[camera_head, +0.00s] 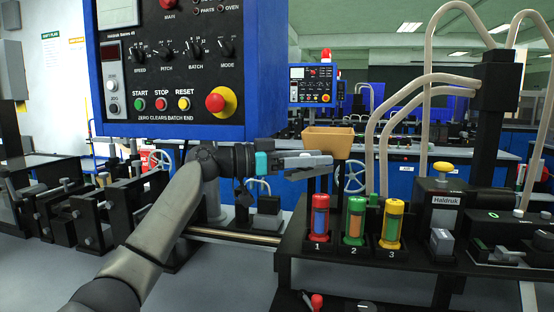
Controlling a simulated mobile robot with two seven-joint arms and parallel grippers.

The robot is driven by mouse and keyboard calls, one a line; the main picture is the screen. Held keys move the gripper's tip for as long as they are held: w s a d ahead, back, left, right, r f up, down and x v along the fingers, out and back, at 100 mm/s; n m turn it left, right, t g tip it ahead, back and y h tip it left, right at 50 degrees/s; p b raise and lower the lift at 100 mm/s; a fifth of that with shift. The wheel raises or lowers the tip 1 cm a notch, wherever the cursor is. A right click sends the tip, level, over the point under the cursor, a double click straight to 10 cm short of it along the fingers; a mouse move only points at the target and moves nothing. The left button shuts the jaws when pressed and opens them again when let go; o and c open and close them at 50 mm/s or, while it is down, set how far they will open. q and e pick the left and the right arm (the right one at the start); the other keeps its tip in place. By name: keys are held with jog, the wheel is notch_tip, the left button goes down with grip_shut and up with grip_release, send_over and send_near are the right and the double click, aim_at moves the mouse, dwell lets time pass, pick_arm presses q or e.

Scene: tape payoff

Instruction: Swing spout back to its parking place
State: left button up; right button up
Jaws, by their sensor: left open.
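My left arm reaches in from the lower left, and its gripper (305,161) points right, in front of the middle of the bench. Its grey fingers are open, seen nearly side-on, and the gap between them is hard to see. A tan, open-topped box (329,141) shows just above and behind the fingertips. I cannot tell whether the fingers touch it. No part is clearly recognisable as the spout, and its parking place cannot be made out. My right gripper is not in view.
A blue control panel (168,118) hangs above my forearm. A black rack with red, green and yellow cylinders (354,220) stands right of the gripper. A post (494,105) with pale hoses rises at right. Black fixtures (70,215) line the left.

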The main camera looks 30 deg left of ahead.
pick_arm(q)
jog(key=v, duration=1.3)
jog(key=shift+s+a+p, duration=0.15)
jog(key=shift+a+p, duration=0.1)
jog(key=shift+p, duration=0.2)
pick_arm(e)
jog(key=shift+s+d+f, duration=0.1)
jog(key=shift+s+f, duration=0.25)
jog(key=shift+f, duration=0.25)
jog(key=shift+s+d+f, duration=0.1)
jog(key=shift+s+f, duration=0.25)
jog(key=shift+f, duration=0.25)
pick_arm(q)
jog(key=shift+c, duration=0.3)
